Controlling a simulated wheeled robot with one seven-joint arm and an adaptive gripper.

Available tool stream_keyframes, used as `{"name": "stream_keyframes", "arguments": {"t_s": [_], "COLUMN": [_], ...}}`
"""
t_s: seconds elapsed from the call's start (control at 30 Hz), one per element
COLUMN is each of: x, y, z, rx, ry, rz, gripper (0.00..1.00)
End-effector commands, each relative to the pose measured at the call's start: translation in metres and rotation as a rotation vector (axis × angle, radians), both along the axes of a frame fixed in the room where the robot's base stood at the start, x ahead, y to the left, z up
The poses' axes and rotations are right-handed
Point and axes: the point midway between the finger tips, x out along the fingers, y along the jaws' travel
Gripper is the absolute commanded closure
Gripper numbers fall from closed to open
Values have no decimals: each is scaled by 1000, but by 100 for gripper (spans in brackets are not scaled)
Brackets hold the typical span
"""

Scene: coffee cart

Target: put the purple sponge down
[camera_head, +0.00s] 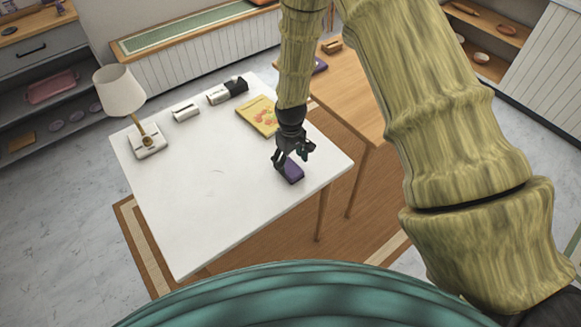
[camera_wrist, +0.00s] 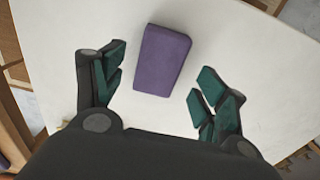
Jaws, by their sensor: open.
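The purple sponge (camera_head: 291,171) is a small block on the white table (camera_head: 200,215), close to its right edge. My gripper (camera_head: 292,158) is right above the sponge in the head view and hides part of it. In the wrist view, the sponge (camera_wrist: 162,60) lies on the white surface, ahead of and between the two open fingers of my gripper (camera_wrist: 158,88). There is a gap on each side, and neither finger touches it.
A wooden table (camera_head: 350,90) adjoins behind. The table's front left is clear.

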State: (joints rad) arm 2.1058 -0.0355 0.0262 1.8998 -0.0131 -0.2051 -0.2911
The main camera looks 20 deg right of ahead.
Motion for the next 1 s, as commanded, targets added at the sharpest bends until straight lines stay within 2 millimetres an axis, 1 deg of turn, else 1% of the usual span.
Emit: {"name": "stream_keyframes", "arguments": {"t_s": [0.4,0.6,0.8,1.0], "x": [1,0,0,0], "y": [0,0,0,0], "z": [47,65,72,73], "rx": [0,-1,0,0], "ry": [-2,-1,1,1], "rz": [0,0,0,0], "gripper": [27,27,27,27]}}
